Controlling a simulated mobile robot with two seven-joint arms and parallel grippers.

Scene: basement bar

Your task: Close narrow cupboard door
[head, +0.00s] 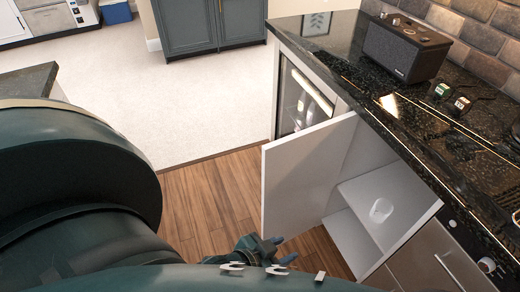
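The narrow cupboard door (300,180) is a pale panel under the black counter at the right. It stands wide open, sticking out from the cupboard front over the wooden floor. My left gripper (268,246) is low in the middle, just below the door's lower outer corner in the picture. I cannot tell whether it touches the door, and its finger gap is unclear. My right gripper is not in view.
The black counter (430,135) carries a dark radio-like box (405,48) and small items. A glass-fronted cooler (303,95) is beyond the door. A grey cabinet (205,22) stands at the back. The wooden floor (215,200) left of the door is clear.

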